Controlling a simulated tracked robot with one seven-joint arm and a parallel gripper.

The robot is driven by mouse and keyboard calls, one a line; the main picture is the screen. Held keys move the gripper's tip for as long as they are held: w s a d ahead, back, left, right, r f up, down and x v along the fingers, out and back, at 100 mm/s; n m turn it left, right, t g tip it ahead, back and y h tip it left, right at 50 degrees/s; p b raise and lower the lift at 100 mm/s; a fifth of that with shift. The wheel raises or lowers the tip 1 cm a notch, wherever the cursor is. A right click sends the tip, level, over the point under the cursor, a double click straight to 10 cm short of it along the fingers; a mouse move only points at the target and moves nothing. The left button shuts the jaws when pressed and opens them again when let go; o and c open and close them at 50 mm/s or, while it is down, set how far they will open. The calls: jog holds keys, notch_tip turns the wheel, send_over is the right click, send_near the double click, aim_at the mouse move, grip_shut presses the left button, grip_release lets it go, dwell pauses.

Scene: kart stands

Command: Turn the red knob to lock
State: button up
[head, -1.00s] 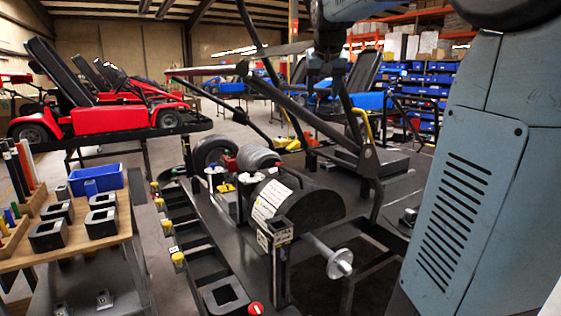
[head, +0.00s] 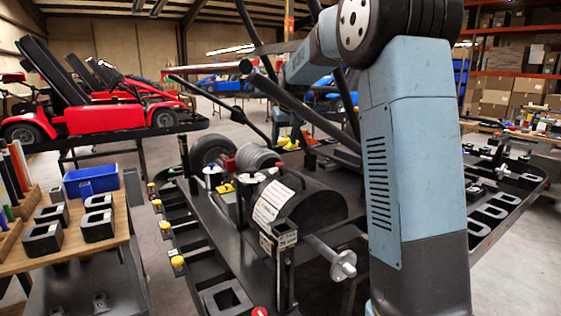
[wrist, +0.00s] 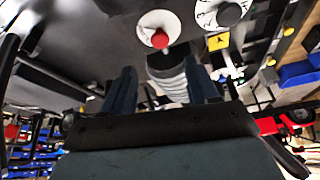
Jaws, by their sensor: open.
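In the wrist view the red knob (wrist: 160,40) sits on a round white dial plate on a dark panel, ahead of my gripper. My gripper (wrist: 160,72) is open, with one dark finger on each side and nothing held between them. The knob lies beyond the fingertips, roughly centred between them, and appears apart from them. A grey ribbed cylinder (wrist: 172,75) shows between the fingers. In the head view a small red part (head: 229,164) beside the ribbed cylinder (head: 258,158) may be the same knob.
A black knob on a white dial (wrist: 229,14) and a yellow warning label (wrist: 217,42) are near the red knob. In the head view, dark frame tubes (head: 300,105) cross close to my arm. A black drum (head: 315,205) stands on the dark bench. A blue bin (head: 90,181) is at left.

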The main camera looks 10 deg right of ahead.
aim_at(280, 163)
jog(key=x, duration=1)
